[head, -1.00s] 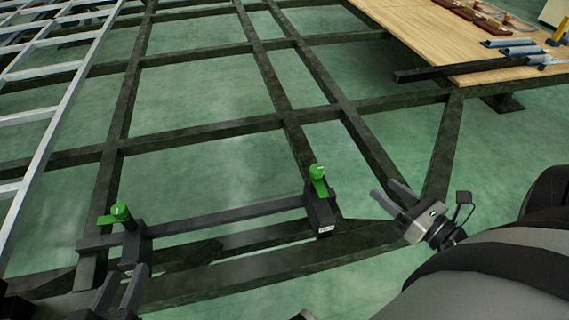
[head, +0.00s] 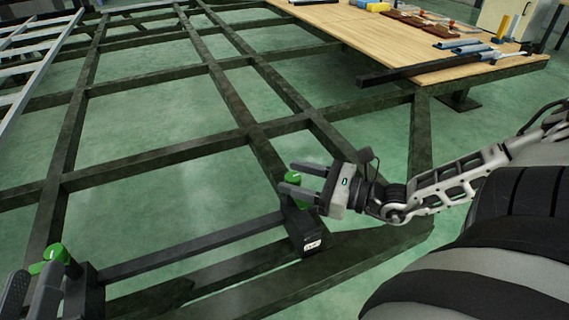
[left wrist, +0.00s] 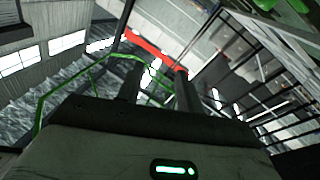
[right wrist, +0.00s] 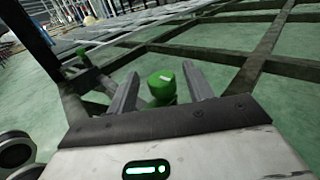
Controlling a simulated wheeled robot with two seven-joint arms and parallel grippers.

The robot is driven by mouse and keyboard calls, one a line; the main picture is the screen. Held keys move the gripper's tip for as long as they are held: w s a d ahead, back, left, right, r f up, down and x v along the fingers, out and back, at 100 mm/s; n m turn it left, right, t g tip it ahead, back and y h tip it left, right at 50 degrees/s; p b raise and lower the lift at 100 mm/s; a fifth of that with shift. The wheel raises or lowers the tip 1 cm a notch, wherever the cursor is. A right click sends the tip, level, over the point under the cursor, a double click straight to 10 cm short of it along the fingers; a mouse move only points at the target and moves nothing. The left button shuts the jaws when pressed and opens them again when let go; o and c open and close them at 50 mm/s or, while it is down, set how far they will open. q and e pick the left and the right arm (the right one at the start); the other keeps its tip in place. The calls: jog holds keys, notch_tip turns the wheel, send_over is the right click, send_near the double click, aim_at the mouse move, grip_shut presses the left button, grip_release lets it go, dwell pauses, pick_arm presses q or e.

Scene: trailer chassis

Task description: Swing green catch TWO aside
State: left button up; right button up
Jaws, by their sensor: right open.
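One green catch (head: 304,206) sits on a dark block with a white label, too small to read, at the right end of a dark bar. My right gripper (head: 287,178) is open beside this catch in the head view, partly covering it. In the right wrist view the green catch (right wrist: 162,86) appears between the open fingers, with no visible grip on it. Another green catch (head: 55,252) sits at the bar's left end. My left gripper (head: 30,284) is at the lower left corner near that catch, its fingers apart and empty in the left wrist view (left wrist: 158,75).
The dark bar (head: 190,245) joins the two catch blocks along the chassis frame (head: 150,172). A wooden deck (head: 420,50) with blue-grey parts and brown pieces lies at the upper right. A silver ladder-like rack (head: 45,55) stands at the upper left. Green floor shows between the beams.

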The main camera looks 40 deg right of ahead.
jog(key=b+x, duration=0.1)
jog(key=x, duration=0.1)
jog(key=shift+w+a, duration=0.15)
jog(key=shift+w, duration=0.15)
jog(key=shift+w+a, duration=0.1)
jog(key=shift+w, duration=0.05)
jog(key=c, duration=1)
pick_arm(q)
jog(key=r+m, duration=0.1)
jog(key=r+m+t+h, duration=0.1)
jog(key=r+m+t, duration=0.1)
jog(key=r, duration=0.1)
jog(key=shift+w+a+h, duration=0.15)
jog(key=shift+w+h, duration=0.1)
jog(key=shift+h, duration=0.05)
pick_arm(e)
jog(key=shift+o, duration=0.2)
